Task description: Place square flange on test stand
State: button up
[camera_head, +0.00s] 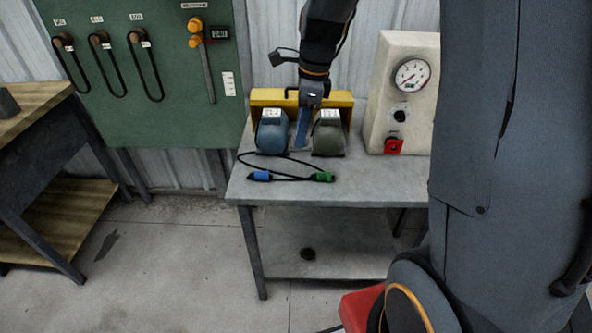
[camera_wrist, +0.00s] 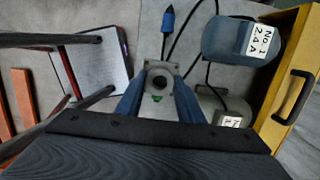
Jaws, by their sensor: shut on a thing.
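My gripper (camera_head: 302,125) is over the grey bench, between the blue motor (camera_head: 272,135) and the olive motor (camera_head: 328,134). In the wrist view its two blue fingers (camera_wrist: 157,98) are shut on a grey square flange (camera_wrist: 157,70) with a dark round hole. The flange is hidden or too small to make out in the head view. A cream box with a round gauge (camera_head: 398,95) and a red part stands at the bench's right. I cannot tell whether it is the test stand; nothing is clearly marked as one.
A yellow case (camera_head: 262,97) stands behind the motors. Cables with a blue plug (camera_head: 260,176) and a green plug (camera_head: 323,177) lie near the front edge of the bench (camera_head: 390,185). A green panel (camera_head: 150,90) with hanging cables is on the left wall. The bench's front right is clear.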

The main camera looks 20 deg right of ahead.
notch_tip(320, 180, down, 6)
jog(key=shift+w+d+r+p, duration=0.15)
jog(key=shift+r+p, duration=0.1)
jog(key=shift+p, duration=0.25)
jog(key=shift+f+p, duration=0.35)
jog(key=shift+f, duration=1.85)
jog(key=shift+f, duration=0.1)
jog(key=shift+f, duration=0.35)
jog(key=shift+f, duration=0.15)
jog(key=o, duration=1.3)
